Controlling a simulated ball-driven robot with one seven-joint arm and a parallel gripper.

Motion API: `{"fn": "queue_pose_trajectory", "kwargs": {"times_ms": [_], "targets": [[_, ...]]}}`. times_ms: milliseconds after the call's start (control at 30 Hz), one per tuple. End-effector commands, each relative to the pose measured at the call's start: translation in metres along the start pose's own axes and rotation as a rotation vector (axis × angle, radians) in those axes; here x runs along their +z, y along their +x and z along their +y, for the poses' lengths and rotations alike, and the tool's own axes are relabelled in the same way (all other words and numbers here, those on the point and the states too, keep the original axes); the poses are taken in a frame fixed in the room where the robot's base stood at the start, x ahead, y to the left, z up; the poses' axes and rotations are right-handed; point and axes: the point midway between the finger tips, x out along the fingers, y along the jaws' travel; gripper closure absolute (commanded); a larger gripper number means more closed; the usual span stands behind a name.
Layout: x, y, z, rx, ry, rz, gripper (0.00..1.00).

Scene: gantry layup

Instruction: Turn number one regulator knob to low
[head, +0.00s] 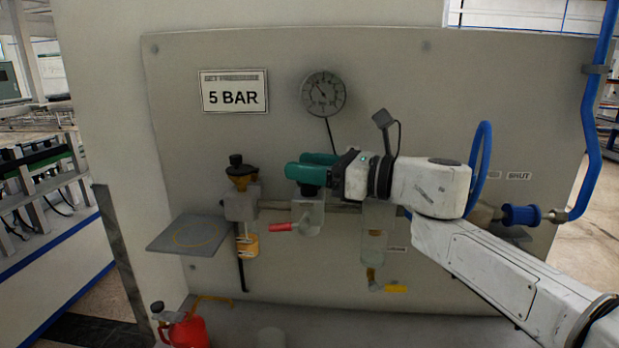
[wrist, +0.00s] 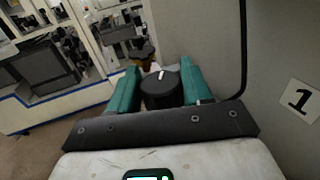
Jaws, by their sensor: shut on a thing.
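The number one regulator knob (wrist: 161,90) is a round black knob with a white pointer mark, between my two green fingers in the wrist view. The mark points to the top of that picture. A label reading "1" (wrist: 301,99) is on the panel to its right. My gripper (wrist: 155,86) is shut on the knob. In the head view my gripper (head: 310,172) comes from the right and covers most of the knob, above a grey regulator body (head: 307,217).
A gauge (head: 323,94) and a "5 BAR" sign (head: 234,91) are above on the panel. Left is another black-topped unit (head: 239,170) and a grey shelf (head: 199,235).

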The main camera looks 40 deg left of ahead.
Motion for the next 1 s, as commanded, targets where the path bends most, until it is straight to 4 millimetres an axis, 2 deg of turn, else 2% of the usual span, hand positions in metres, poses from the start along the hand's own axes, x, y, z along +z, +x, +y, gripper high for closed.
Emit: {"fn": "queue_pose_trajectory", "kwargs": {"times_ms": [500,1000], "targets": [[0.0043,-0.0005,-0.0019,0.097,-0.001,-0.008,0.82],[0.0065,-0.0010,-0.0021,0.108,-0.002,-0.010,0.82]]}}
